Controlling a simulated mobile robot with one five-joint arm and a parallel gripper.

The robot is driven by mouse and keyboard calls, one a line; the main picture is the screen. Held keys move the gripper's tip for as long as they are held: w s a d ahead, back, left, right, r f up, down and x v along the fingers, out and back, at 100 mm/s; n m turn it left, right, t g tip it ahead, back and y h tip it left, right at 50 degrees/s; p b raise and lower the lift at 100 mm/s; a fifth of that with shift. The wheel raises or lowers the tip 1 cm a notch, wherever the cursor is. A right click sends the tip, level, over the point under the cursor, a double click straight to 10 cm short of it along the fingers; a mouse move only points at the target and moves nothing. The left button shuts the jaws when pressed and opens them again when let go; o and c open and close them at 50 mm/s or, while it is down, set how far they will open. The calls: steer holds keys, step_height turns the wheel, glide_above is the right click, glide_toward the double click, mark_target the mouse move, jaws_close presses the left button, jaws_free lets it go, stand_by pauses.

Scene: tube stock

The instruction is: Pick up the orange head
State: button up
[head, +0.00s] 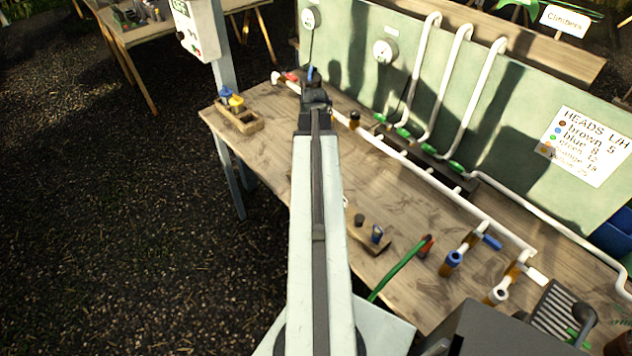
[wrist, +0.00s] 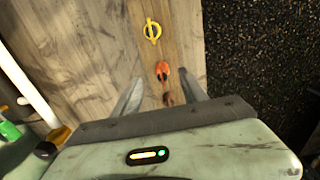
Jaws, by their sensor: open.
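The orange head (wrist: 162,70) shows in the wrist view as a small orange piece with a dark centre, on a wooden strip. My gripper (wrist: 160,74) is open, with one finger on each side of the orange head in the picture. I cannot tell the height of the fingers above it, and no contact shows. A yellow head (wrist: 152,30) lies beyond it on the same strip, and a small dark brown piece (wrist: 168,98) sits nearer the gripper's body. In the head view my gripper (head: 316,88) is at the far end of my arm, and I cannot make out the orange head there.
A wooden holder (head: 248,127) with blue and yellow pieces stands at the bench's left edge. Another holder (head: 354,232) is partly behind my arm. White pipes (head: 400,157) run along the bench (head: 415,195). A green panel (head: 540,85) stands behind it.

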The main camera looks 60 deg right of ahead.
step_height(320, 180, down, 6)
steer(key=b, duration=0.5)
steer(key=shift+a+r, duration=0.1)
steer(key=shift+r, duration=0.3)
jaws_close()
